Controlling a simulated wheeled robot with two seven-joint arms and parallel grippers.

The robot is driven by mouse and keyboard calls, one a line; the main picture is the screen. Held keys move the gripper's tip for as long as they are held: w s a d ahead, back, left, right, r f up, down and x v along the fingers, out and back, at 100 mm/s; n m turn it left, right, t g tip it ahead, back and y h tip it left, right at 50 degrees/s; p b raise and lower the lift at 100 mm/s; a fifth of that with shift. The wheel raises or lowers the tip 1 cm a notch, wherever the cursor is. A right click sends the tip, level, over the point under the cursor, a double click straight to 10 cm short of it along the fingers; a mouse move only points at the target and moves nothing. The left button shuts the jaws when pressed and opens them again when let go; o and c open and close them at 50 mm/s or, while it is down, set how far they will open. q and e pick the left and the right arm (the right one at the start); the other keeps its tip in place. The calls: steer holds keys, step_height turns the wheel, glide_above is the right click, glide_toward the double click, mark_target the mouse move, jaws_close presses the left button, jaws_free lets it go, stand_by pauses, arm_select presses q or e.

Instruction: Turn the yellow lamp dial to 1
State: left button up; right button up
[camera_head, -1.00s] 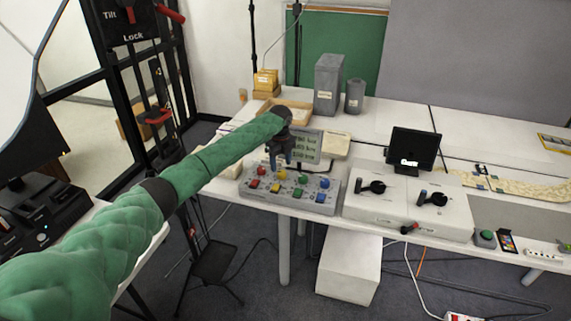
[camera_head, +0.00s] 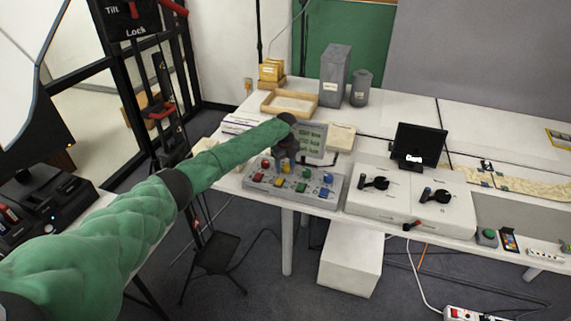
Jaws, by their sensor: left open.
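A grey control panel (camera_head: 290,197) stands near the table's front edge. It has a back row of round dials: red (camera_head: 265,163), green (camera_head: 306,174) and blue (camera_head: 327,179). The yellow dial's place is between red and green, mostly hidden behind my left gripper. Square buttons in front include a yellow one (camera_head: 278,183). My left gripper (camera_head: 284,170) is open and points down at the yellow dial's place. I cannot tell whether its fingers touch the dial. The dial's setting is not readable. My right gripper is not in view.
A small display (camera_head: 312,139) stands right behind the panel. A white box with black-handled levers (camera_head: 410,204) is close on the right, with a black monitor (camera_head: 418,145) behind it. A wooden tray (camera_head: 290,103) and grey boxes (camera_head: 334,75) are farther back.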

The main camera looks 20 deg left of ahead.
arm_select(q)
steer(key=shift+f, duration=0.15)
steer(key=c, duration=1)
